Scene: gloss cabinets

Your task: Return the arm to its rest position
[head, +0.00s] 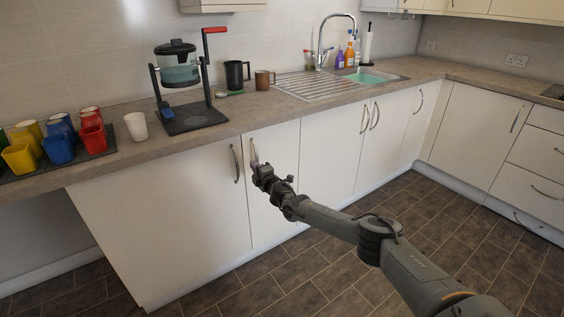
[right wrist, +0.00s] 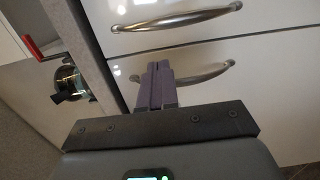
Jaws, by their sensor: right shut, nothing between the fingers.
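My right arm reaches in from the lower right in the head view. Its gripper (head: 258,168) is in front of the white cabinet doors under the counter, close to a curved metal handle (head: 253,153). In the right wrist view the purple-grey fingers of the right gripper (right wrist: 160,72) are together with nothing between them. They overlap the lower metal handle (right wrist: 190,77) in that picture; I cannot tell whether they touch it. Another handle (right wrist: 180,20) lies above it there. My left gripper is not in view.
The worktop (head: 160,155) carries a tray of coloured cups (head: 58,150), a white cup (head: 136,126), a stand with a glass vessel (head: 178,66) and dark mugs (head: 236,75). A sink (head: 370,77) is further back. The tiled floor (head: 320,265) is clear.

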